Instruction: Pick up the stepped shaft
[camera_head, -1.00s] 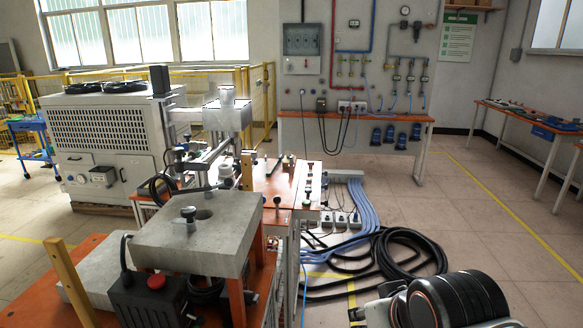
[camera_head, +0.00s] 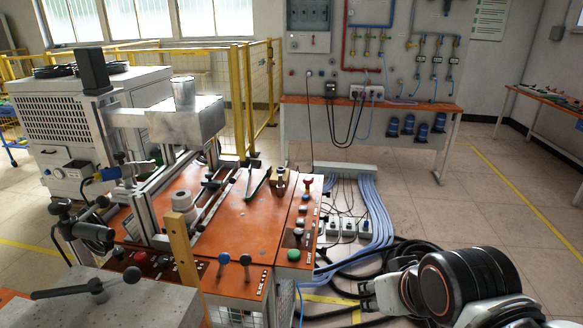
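No part is clearly recognisable as the stepped shaft. A pale, ringed cylindrical piece (camera_head: 183,202) stands on the orange bench top (camera_head: 235,230), left of centre; I cannot tell whether it is the shaft. A small brass-coloured piece (camera_head: 280,180) stands near the bench's back right. My arm's black and white links fill the lower right. What seems to be my gripper (camera_head: 372,297) shows in part at their left end, low and right of the bench, apart from both pieces. Its fingers are too unclear to tell open from shut.
Black and blue cables (camera_head: 375,225) lie on the floor right of the bench. A concrete-like block (camera_head: 110,305) is at lower left.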

